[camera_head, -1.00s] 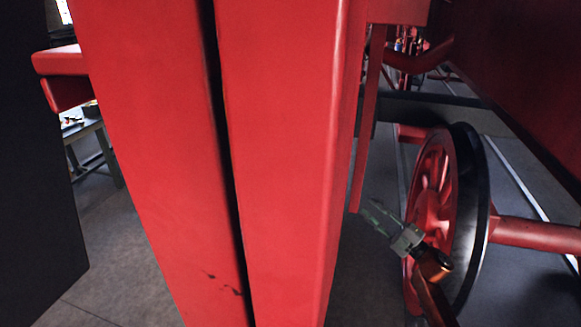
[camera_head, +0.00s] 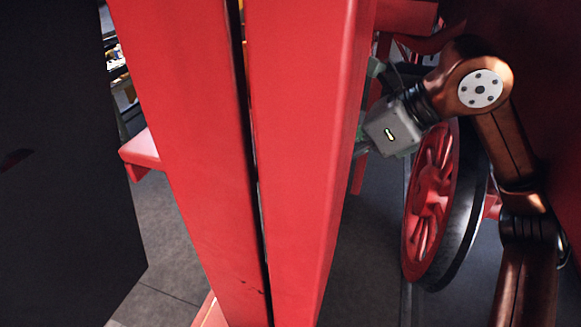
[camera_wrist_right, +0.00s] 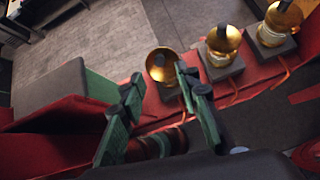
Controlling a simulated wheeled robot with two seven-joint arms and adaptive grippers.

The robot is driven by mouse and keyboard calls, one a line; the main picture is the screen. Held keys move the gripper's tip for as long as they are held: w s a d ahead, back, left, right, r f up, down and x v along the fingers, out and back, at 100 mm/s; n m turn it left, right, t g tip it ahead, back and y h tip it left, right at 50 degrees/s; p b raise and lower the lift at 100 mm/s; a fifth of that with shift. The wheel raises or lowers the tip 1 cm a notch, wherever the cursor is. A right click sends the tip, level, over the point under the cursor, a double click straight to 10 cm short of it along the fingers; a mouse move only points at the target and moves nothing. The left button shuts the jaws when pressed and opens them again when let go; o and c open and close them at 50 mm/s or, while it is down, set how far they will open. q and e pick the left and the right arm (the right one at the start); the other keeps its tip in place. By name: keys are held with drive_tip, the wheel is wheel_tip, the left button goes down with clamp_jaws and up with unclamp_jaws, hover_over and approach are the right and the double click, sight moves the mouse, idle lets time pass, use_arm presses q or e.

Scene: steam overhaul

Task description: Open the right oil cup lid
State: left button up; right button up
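Three brass oil cups show in the right wrist view, in a row on dark blocks along a red beam: a near one (camera_wrist_right: 161,65), a middle one (camera_wrist_right: 222,40) and a far one (camera_wrist_right: 280,20). The middle and far cups have dark tops. The near one shows a round golden face with a dark centre; I cannot tell how its lid stands. My right gripper (camera_wrist_right: 158,76) is open, its green fingers apart, with the near cup showing between and beyond their tips. In the head view the right gripper (camera_head: 366,110) is partly behind a red post. My left gripper is not in view.
Tall red posts (camera_head: 300,150) block the middle of the head view. A red wheel (camera_head: 430,200) stands below my right arm. A black panel (camera_head: 60,180) fills the left side. Grey floor (camera_wrist_right: 90,45) lies open beyond the beam in the wrist view.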

sight(290, 177)
drive_tip(key=p+x, duration=0.1)
drive_tip(key=x, duration=0.6)
drive_tip(key=shift+p, duration=0.35)
drive_tip(key=shift+c, duration=0.2)
drive_tip(key=shift+r, duration=0.1)
clamp_jaws()
